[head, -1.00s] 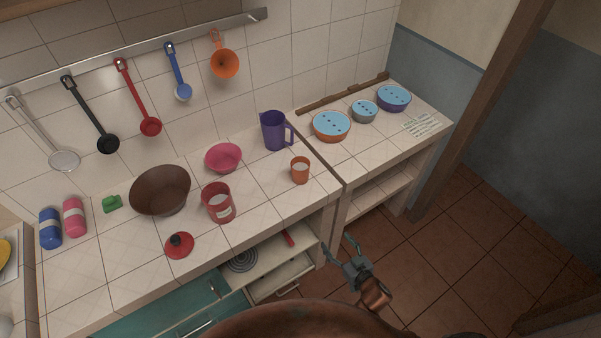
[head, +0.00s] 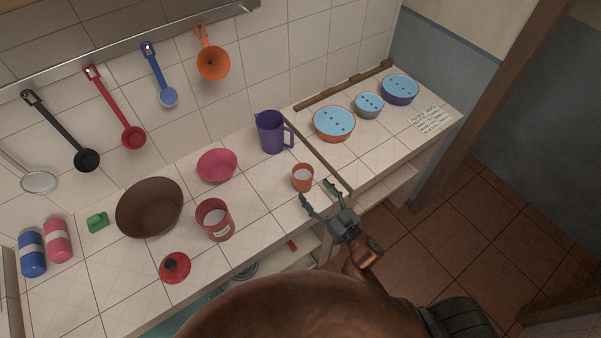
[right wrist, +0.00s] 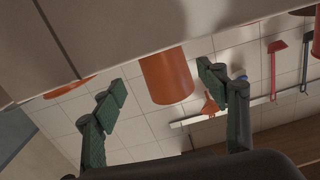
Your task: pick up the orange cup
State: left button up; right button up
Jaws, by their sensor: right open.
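The orange cup (head: 302,178) stands upright on the tiled counter near its front edge, right of the purple pitcher. My right gripper (head: 318,192) is open and empty, just in front of the cup, with its fingers pointing toward it. In the right wrist view the cup (right wrist: 167,78) appears upside down between the two spread fingers of the gripper (right wrist: 162,88). The cup looks beyond the fingertips, and I cannot tell whether they touch it. My left gripper is not in view.
The purple pitcher (head: 271,132) stands behind the cup. A red mug (head: 214,220), a pink bowl (head: 217,166) and a brown bowl (head: 149,208) are to the left. Several blue-lidded bowls, one orange (head: 333,124), stand on the right-hand counter. Tiles right of the cup are clear.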

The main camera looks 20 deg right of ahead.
aim_at(309, 187)
jog(key=shift+x, duration=1.2)
jog(key=x, duration=0.3)
jog(key=shift+w+a, duration=0.1)
jog(key=shift+a, duration=0.25)
jog(key=shift+w, duration=0.2)
jog(key=shift+a, duration=0.1)
jog(key=c, duration=0.7)
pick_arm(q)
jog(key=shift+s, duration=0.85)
pick_arm(e)
jog(key=c, duration=0.6)
